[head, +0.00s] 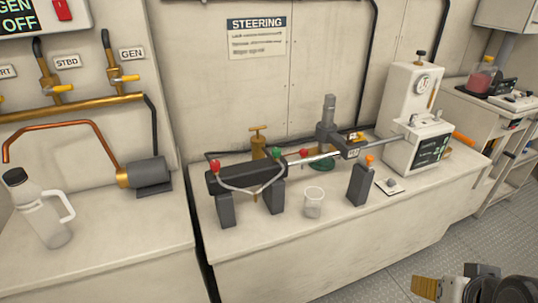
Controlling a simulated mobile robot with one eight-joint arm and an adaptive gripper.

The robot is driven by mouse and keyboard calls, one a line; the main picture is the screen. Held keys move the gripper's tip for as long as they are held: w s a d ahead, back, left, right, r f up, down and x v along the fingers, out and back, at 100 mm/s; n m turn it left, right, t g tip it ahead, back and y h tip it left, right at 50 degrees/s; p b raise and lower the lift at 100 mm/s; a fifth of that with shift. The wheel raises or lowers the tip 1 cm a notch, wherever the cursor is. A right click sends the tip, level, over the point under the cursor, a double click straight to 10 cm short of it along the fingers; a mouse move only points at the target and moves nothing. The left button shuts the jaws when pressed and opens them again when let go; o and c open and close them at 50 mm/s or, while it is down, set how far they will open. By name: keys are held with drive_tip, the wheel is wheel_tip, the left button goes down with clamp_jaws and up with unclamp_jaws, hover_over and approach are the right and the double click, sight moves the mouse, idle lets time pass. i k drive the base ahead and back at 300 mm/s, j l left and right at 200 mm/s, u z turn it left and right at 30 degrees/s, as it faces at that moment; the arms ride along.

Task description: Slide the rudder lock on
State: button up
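A dark hydraulic steering cylinder (240,174) lies on upright dark supports on the white bench, with a shiny rod (321,156) running right to a dark block (352,152). A dark upright block with an orange knob (361,185) stands in front of the rod. I cannot tell for sure which piece is the rudder lock. A small yellow piece (356,136) sits just behind the rod-end block. My gripper (478,271) shows only in part at the bottom right corner, over the floor and away from the bench. Its fingers are not clear.
A clear cup (313,203) stands before the cylinder and a small white plate (389,187) lies right of the orange-knobbed block. A white box (418,141) stands at right. A bottle (40,209) stands on the left bench (110,260). The bench front is clear.

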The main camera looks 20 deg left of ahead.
sight(365, 164)
drive_tip(key=u, duration=0.35)
drive_tip(key=i+l, duration=0.35)
drive_tip(key=l, duration=0.15)
drive_tip(key=i+l, duration=0.4)
drive_tip(key=l, duration=0.15)
drive_tip(key=i+l, duration=0.35)
drive_tip(key=l, duration=0.15)
